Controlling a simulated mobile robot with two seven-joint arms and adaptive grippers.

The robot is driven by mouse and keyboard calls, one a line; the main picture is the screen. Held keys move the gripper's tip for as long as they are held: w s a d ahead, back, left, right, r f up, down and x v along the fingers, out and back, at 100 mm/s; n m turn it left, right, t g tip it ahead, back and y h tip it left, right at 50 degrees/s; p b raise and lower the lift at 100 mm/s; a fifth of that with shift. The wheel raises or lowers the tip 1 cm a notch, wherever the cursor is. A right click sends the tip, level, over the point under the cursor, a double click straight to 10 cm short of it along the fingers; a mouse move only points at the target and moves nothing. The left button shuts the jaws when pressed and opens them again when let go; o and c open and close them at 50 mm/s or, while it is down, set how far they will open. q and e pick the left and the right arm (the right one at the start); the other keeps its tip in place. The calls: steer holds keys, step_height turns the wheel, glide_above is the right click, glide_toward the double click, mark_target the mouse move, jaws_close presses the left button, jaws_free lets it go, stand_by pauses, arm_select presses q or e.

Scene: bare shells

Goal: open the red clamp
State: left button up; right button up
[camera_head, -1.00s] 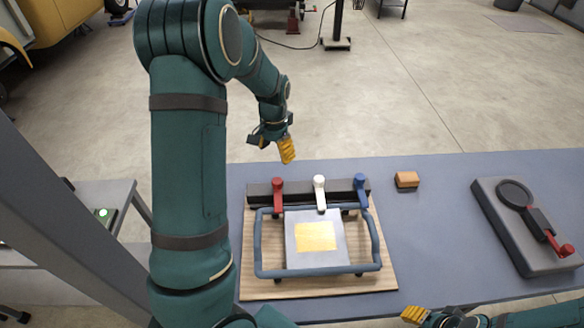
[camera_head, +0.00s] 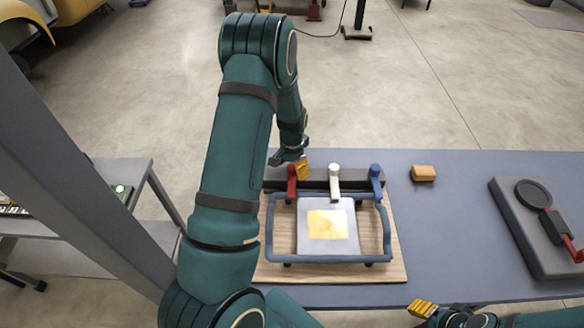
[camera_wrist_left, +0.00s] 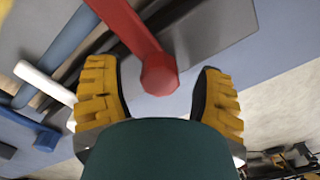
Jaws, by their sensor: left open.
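The red clamp (camera_head: 291,184) is the leftmost of three coloured clamps on a dark bar at the back of a wooden board. My left gripper (camera_head: 301,169) is open right at the red clamp's knob and partly overlaps it in the head view. In the left wrist view the red clamp's arm (camera_wrist_left: 132,30) runs down from the top, and its knob lies between the two yellow fingers, with a gap on each side. My right gripper (camera_head: 423,308) shows only as yellow fingertips at the lower edge, away from the clamps.
A white clamp (camera_head: 334,182) and a blue clamp (camera_head: 376,178) stand right of the red one. A blue tubular frame (camera_head: 388,236) surrounds a grey plate with a yellow patch. An orange block (camera_head: 423,173) and a dark device (camera_head: 520,235) with a red handle lie right on the table.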

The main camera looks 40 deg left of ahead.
arm_select(q)
steer(key=shift+f, duration=0.2)
jaws_close()
